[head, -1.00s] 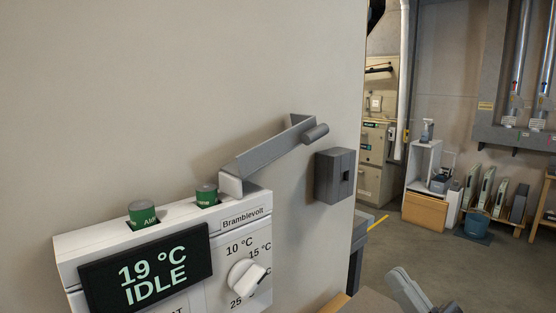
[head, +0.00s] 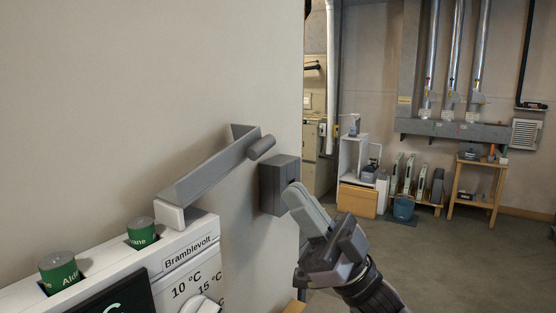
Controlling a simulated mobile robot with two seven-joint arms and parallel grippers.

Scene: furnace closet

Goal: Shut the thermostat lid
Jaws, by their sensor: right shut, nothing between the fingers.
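The white thermostat (head: 190,248), labelled Bramblevolt, is fixed to the wall at the lower left and partly cut off by the frame. Its grey lid (head: 210,172) stands open, slanting up and right from a white hinge block at the thermostat's top right. A grey cylindrical knob (head: 262,146) is at the lid's far end. Two green cells (head: 141,232) show in the open top. My right gripper (head: 294,192) is shut and empty, below and right of the knob and apart from it. My left gripper is not in view.
A dark grey box (head: 276,184) on the wall sits below the knob; my right fingertips overlap its right edge, and contact cannot be told. The wall ends just right of it. Shelves, a blue bucket (head: 404,207) and a wooden stand (head: 477,180) are far behind. Open floor lies between.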

